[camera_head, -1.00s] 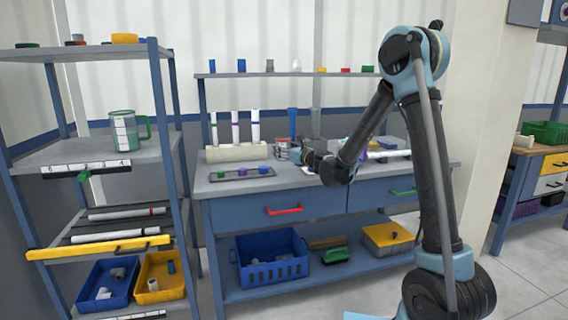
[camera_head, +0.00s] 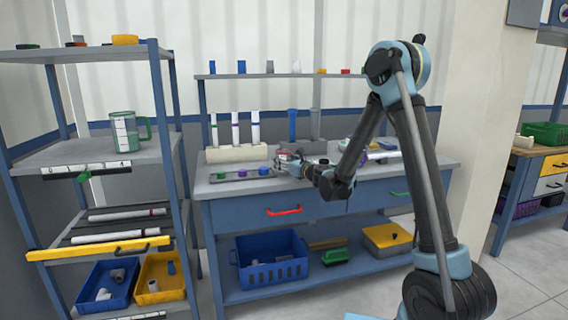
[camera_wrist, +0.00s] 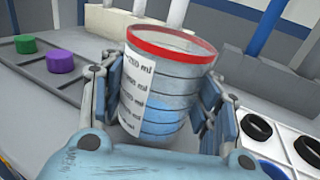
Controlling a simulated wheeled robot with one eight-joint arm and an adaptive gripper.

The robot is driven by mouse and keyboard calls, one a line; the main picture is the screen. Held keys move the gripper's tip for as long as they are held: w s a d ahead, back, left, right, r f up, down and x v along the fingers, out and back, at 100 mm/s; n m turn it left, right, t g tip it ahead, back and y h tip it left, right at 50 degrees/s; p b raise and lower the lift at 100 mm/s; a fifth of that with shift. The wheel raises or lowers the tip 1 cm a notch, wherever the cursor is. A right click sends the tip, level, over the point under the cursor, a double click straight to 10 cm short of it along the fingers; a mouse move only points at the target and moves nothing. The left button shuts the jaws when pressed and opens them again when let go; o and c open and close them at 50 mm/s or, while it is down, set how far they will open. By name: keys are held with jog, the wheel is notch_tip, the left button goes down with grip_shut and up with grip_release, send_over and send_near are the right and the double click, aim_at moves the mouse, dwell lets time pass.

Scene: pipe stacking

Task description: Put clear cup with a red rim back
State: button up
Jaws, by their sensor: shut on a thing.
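The clear cup with a red rim (camera_wrist: 160,90) shows large in the wrist view. It has a white label with ml markings and dark graduation rings. It is tilted a little in that view. My gripper (camera_wrist: 160,95) is shut on the cup, with one finger pressed on each side. In the head view my gripper (camera_head: 290,162) is over the front of the workbench (camera_head: 330,205), to the right of the dark strip with caps. The cup is small and partly hidden there. I cannot tell whether its base touches the bench.
The dark strip (camera_head: 262,173) holds green, purple and blue caps; the green cap (camera_wrist: 25,44) and purple cap (camera_wrist: 60,61) show close by. Upright tubes stand in a beige block (camera_head: 236,153) behind. A green-handled measuring jug (camera_head: 124,131) stands on the left shelf.

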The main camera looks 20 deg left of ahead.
jog(key=shift+f, duration=0.4)
jog(key=o, duration=1.4)
jog(key=shift+r, duration=0.1)
